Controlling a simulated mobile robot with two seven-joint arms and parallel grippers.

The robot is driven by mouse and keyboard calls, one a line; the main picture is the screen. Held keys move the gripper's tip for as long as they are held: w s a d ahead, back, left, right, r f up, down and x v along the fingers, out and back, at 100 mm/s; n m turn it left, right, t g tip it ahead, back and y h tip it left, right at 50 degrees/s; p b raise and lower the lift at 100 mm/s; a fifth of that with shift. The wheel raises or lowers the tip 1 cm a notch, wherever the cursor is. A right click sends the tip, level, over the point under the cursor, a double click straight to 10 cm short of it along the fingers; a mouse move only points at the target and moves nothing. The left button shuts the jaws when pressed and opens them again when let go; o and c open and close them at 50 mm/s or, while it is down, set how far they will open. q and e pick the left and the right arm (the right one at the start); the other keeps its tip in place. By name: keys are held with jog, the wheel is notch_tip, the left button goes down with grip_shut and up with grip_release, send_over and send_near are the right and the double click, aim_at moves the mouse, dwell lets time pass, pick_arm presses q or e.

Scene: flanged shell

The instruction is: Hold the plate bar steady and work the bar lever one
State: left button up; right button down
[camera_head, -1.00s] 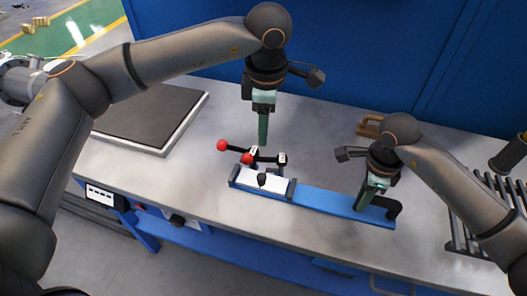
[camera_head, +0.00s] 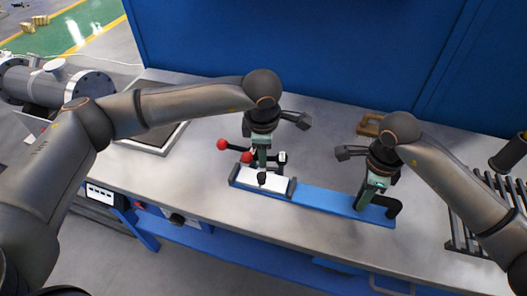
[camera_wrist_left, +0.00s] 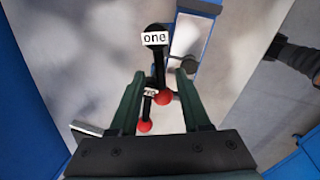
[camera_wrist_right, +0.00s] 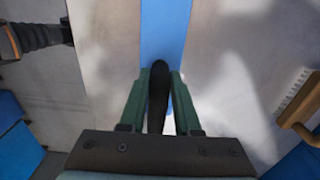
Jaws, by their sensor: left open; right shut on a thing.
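The plate bar (camera_head: 325,202) is a long blue bar lying on the grey bench, with a white block (camera_head: 262,181) at its left end and a black handle (camera_head: 393,208) at its right end. My right gripper (camera_head: 367,199) is shut on this handle, which also shows between its fingers in the right wrist view (camera_wrist_right: 158,92). Two black levers with red knobs stand behind the white block. Bar lever one (camera_wrist_left: 157,66) carries a "one" label. My left gripper (camera_wrist_left: 160,106) is open, its fingers on either side of the levers' red-knob ends. The second lever's label is partly hidden.
A dark flat pad with a pale rim (camera_head: 150,140) lies at the bench's left. A wooden-coloured handle piece (camera_head: 369,124) lies behind my right gripper. A roller rack (camera_head: 470,215) stands at the right. A blue wall closes the back.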

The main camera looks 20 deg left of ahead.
pick_arm(q)
jog(key=shift+w+f, duration=0.1)
jog(key=shift+f, duration=0.3)
jog(key=shift+c, duration=0.2)
grip_shut()
dwell(1.0)
